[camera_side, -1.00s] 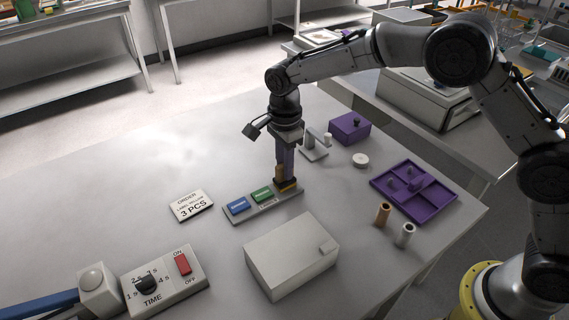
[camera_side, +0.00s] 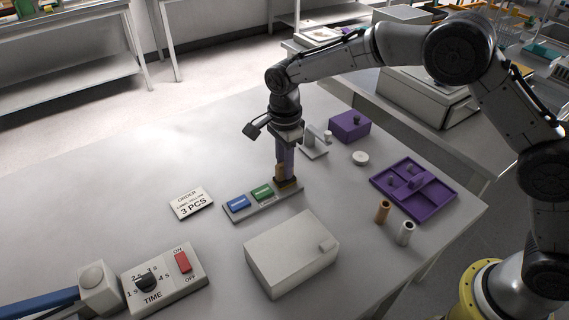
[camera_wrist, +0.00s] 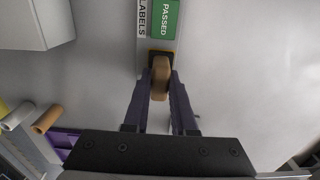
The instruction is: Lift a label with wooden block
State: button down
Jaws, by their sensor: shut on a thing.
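My gripper (camera_side: 285,176) points straight down with its purple fingers shut on a wooden block (camera_side: 279,172). In the wrist view the rounded tan block (camera_wrist: 161,77) sits between the fingertips. It stands over the end slot of the grey labels holder (camera_side: 236,217), touching or very close to a dark-edged label; a thin yellow edge (camera_wrist: 172,57) shows around it. I cannot tell whether the label is stuck to the block. A green PASSED label (camera_side: 262,192) and a blue label (camera_side: 238,202) lie in the other slots.
An order card (camera_side: 191,203) reads 3 PCS. A white box (camera_side: 290,258) stands in front of the holder. A purple tray (camera_side: 440,206), two small cylinders (camera_side: 383,212) and a purple box (camera_side: 350,125) are to the right. A timer switch box (camera_side: 163,281) is at front left.

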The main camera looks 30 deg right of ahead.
jog(key=shift+f, duration=0.1)
dwell(0.3)
jog(key=shift+r, duration=3.55)
